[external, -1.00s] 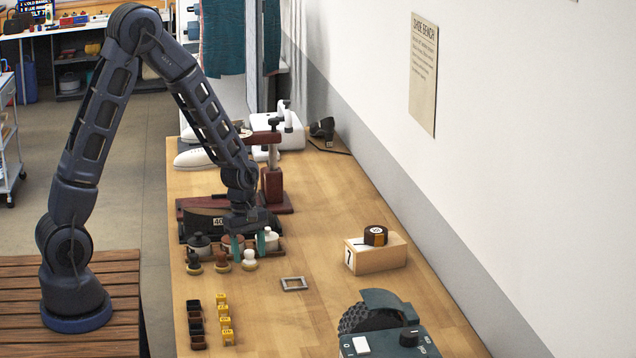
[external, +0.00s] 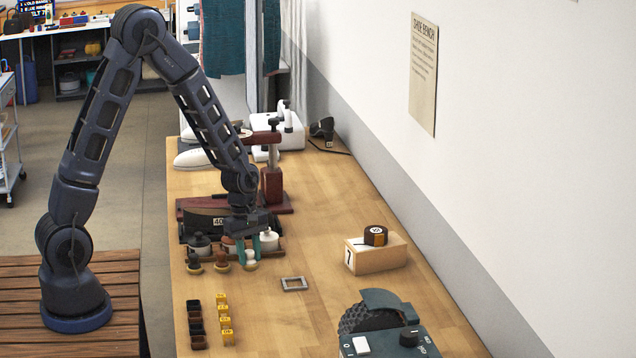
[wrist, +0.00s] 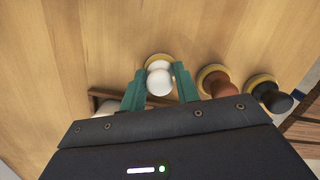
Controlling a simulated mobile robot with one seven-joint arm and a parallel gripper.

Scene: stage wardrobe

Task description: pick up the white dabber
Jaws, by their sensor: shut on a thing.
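The white dabber (external: 250,258) stands on the bench at the right end of a short row of dabbers in the external view. It has a white knobbed handle and a tan pad. In the wrist view the white dabber (wrist: 159,80) sits between the two green fingers. My gripper (external: 249,262) points down and is shut on its handle; the same gripper (wrist: 159,71) shows from above in the wrist view. The pad appears to be at bench level; I cannot tell whether it touches.
A brown dabber (external: 222,260) and a black dabber (external: 194,262) stand close to the left. A rack with lidded jars (external: 199,244) is just behind. A grey square frame (external: 294,284) lies to the right, with clear bench around it.

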